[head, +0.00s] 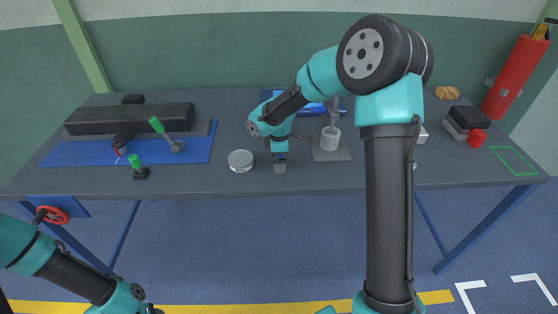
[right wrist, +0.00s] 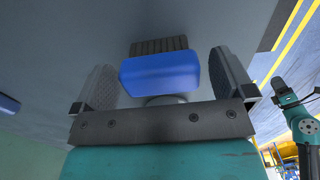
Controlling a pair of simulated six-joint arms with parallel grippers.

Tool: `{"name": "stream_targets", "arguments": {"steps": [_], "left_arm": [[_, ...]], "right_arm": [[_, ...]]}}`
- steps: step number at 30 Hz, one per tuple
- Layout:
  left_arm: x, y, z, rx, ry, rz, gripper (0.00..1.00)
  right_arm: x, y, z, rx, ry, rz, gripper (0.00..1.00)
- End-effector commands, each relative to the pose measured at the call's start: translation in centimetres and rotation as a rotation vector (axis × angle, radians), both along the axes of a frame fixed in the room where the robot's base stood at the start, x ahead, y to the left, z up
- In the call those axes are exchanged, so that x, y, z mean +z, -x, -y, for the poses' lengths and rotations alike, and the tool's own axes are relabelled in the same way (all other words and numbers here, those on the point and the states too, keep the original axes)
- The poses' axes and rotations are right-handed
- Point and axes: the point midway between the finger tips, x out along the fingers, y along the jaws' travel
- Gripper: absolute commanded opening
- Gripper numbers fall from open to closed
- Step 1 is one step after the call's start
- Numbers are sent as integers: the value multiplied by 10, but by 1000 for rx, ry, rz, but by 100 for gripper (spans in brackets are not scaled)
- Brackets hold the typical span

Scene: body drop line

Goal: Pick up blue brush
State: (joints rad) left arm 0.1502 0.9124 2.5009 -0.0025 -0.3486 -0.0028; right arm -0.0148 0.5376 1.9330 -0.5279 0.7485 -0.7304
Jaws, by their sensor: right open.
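The blue brush shows in the right wrist view as a blue block (right wrist: 160,74) with a row of dark bristles (right wrist: 159,45) at its far end. My right gripper (right wrist: 162,76) is open, with one finger on each side of the block. A gap shows between the block and each finger. In the head view my right gripper (head: 279,163) points down at the middle of the table, and it and the arm hide most of the brush there. My left arm is at the lower left; its fingers are out of view.
A round grey-white tin (head: 240,160) stands close left of my right gripper. A white cylinder (head: 330,139) on a grey plate stands to its right. The table's front edge (head: 220,194) is near.

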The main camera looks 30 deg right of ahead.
Motion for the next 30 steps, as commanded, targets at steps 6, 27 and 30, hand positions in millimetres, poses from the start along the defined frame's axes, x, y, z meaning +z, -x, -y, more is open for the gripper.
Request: {"name": "stream_targets", "arguments": {"steps": [6,27,30], "left_arm": [[0,0,0,0,0,0,47],[0,0,0,0,0,0,47],[0,0,0,0,0,0,47]], "right_arm": [[0,0,0,0,0,0,100],[1,0,0,-1,0,0,50],[1,0,0,-1,0,0,50]]}}
